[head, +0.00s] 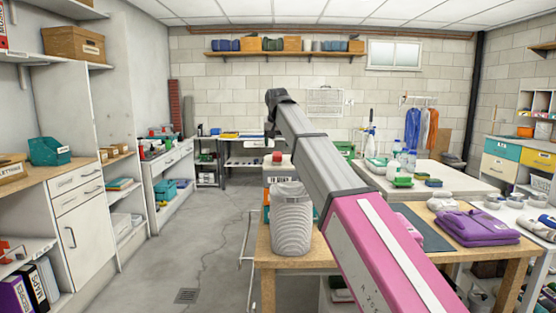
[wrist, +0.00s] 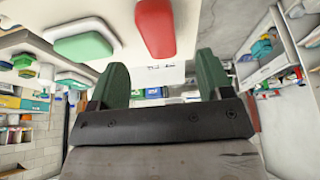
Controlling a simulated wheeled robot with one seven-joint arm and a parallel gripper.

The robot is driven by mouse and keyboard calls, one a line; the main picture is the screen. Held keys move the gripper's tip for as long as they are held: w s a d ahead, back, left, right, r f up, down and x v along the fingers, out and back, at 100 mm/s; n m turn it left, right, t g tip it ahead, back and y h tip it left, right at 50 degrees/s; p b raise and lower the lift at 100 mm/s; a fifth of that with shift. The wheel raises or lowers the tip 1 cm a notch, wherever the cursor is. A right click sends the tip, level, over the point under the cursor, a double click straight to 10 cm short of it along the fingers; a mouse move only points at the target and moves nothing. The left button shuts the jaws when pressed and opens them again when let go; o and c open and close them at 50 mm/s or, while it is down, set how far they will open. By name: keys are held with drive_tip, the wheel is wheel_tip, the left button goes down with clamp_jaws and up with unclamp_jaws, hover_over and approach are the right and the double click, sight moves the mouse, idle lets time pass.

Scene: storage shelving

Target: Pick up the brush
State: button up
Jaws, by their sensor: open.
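I cannot pick out a brush for certain in either view.
A wooden table (head: 283,262) stands in front, with a grey ribbed bin (head: 291,222) and folded purple cloth (head: 478,226). A white-topped table (head: 452,176) behind holds bottles and small green items (head: 403,181). Cabinets (head: 79,220) line the left. The floor (head: 205,250) at centre left is clear.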

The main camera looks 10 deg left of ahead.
sight(277, 154)
drive_tip(key=shift+x, duration=3.35)
drive_tip(key=shift+s+d+f, duration=0.1)
drive_tip(key=shift+s+d, duration=0.05)
drive_tip(key=shift+s, duration=0.05)
drive_tip(key=c, duration=1.1)
wheel_tip(277, 154, up, 5)
drive_tip(key=shift+f, duration=0.2)
drive_tip(key=s+a+r, duration=0.6)
drive_tip(key=s, duration=0.4)
drive_tip(key=shift+r, duration=0.2)
drive_tip(key=shift+o, duration=1.1)
drive_tip(key=shift+c, duration=0.2)
